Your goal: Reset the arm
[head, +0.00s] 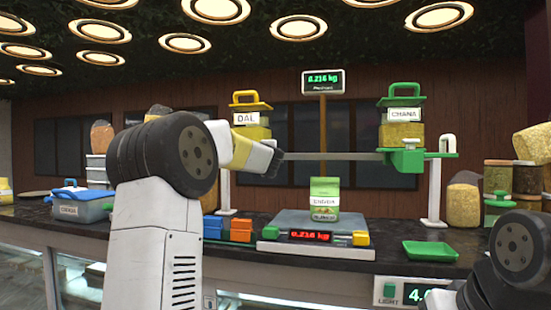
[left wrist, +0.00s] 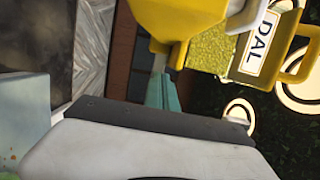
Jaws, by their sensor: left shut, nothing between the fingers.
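My left gripper (head: 276,162) is raised in front of the left end of the beam, just below the DAL jar (head: 250,131). Its fingers are shut and hold nothing; they show in the left wrist view (left wrist: 161,92) close to a yellow holder (left wrist: 172,22). I cannot tell whether they touch it. The DAL jar has a yellow handled lid and lies sideways in the left wrist view (left wrist: 243,58). My right arm shows at the lower right of the head view, but its gripper is out of view.
A green packet (head: 324,198) stands on the scale (head: 290,221), which reads 0.216 kg. The CHANA jar (head: 401,132) sits on a green holder (head: 407,159) at the beam's right end.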

